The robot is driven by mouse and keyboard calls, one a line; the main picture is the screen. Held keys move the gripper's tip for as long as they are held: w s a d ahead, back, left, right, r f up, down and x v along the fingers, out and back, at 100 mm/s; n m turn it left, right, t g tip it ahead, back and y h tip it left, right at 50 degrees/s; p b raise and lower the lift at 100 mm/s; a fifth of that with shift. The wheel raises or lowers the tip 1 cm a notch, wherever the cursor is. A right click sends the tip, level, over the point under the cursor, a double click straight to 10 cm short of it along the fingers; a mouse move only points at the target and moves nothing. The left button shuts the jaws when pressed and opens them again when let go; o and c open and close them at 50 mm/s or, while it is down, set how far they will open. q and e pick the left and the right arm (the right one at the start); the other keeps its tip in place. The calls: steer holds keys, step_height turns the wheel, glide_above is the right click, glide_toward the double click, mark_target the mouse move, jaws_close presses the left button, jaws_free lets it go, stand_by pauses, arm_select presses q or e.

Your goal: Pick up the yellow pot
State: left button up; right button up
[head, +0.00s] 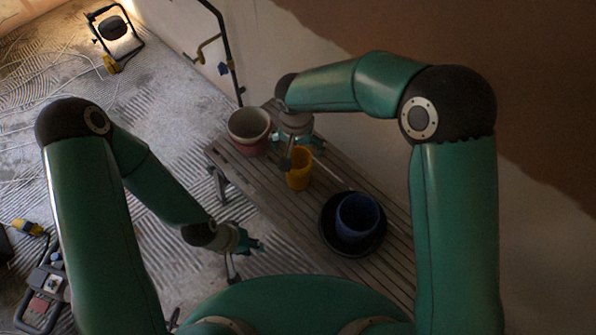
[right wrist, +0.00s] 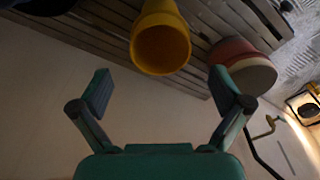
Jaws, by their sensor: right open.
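The yellow pot (head: 299,178) stands on the slatted wooden bench, partly behind my right gripper (head: 297,148) in the head view. In the right wrist view, the yellow pot (right wrist: 160,50) shows its open mouth, centred just beyond the fingertips. My right gripper (right wrist: 161,88) is open with nothing between its fingers, apart from the pot. My left gripper (head: 247,243) hangs low beside the bench's left side, away from the yellow pot; its finger opening is unclear.
The slatted bench (head: 262,190) runs along the wall. A reddish pot with a pale inside (head: 250,146) stands at its far end, close to the yellow pot. A blue pot (head: 357,217) sits in a dark dish (head: 330,238) nearer. A work lamp (head: 113,28) stands on the floor.

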mark_target(298, 157)
step_height(298, 157, down, 5)
steer(key=shift+w, duration=0.15)
steer(key=shift+c, duration=0.2)
steer(key=c, duration=1.5)
steer(key=shift+r, duration=0.1)
